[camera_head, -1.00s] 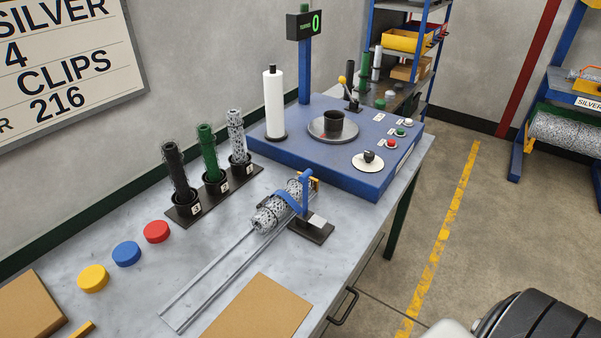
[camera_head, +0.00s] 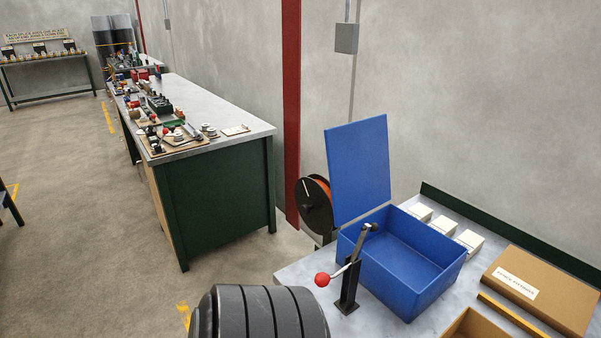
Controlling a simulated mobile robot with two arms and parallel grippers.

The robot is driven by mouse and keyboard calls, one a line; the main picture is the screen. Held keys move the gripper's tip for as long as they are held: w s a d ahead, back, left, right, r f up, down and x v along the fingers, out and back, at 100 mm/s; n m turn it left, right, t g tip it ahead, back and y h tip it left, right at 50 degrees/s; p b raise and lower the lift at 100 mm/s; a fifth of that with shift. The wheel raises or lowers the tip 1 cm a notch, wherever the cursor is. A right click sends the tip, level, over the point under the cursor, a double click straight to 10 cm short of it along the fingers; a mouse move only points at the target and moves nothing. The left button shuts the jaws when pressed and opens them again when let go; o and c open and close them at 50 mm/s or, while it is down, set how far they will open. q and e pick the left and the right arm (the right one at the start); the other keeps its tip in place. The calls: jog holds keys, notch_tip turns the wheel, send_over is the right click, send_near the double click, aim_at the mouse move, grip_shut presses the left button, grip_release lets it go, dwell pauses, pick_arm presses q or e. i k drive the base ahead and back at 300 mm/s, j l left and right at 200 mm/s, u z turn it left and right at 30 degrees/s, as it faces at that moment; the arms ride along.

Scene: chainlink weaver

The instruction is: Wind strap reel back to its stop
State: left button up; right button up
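A reel (camera_head: 314,204) with a dark disc face and an orange strap wound at its rim stands beyond the blue bin, beside the red post. A pale mark shows on its dark face. The raised blue lid hides part of its right side, and its lower mount is only partly visible. I cannot tell from here where its stop is. Neither of my grippers is in view. A black ribbed part of my own body fills the bottom middle.
An open blue bin (camera_head: 443,260) stands on the near bench, with a red-knobbed lever (camera_head: 322,280) at its left. White boxes (camera_head: 469,241) and a cardboard box (camera_head: 540,292) lie to the right. A cluttered green bench (camera_head: 222,205) stands left, with open floor before it.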

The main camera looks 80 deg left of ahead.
aim_at(313, 197)
jog(key=k+j+u, duration=0.1)
jog(key=u, duration=1.5)
jog(key=i+j+u, duration=0.15)
jog(key=u, duration=0.15)
jog(key=i+j+u, duration=0.1)
jog(key=i+u, duration=0.25)
jog(key=i+j+z, duration=0.1)
jog(key=z, duration=0.5)
jog(key=i+j+z, duration=0.2)
jog(key=j+z, duration=0.25)
jog(key=j, duration=0.4)
jog(key=j+z, duration=0.5)
jog(key=j, duration=0.4)
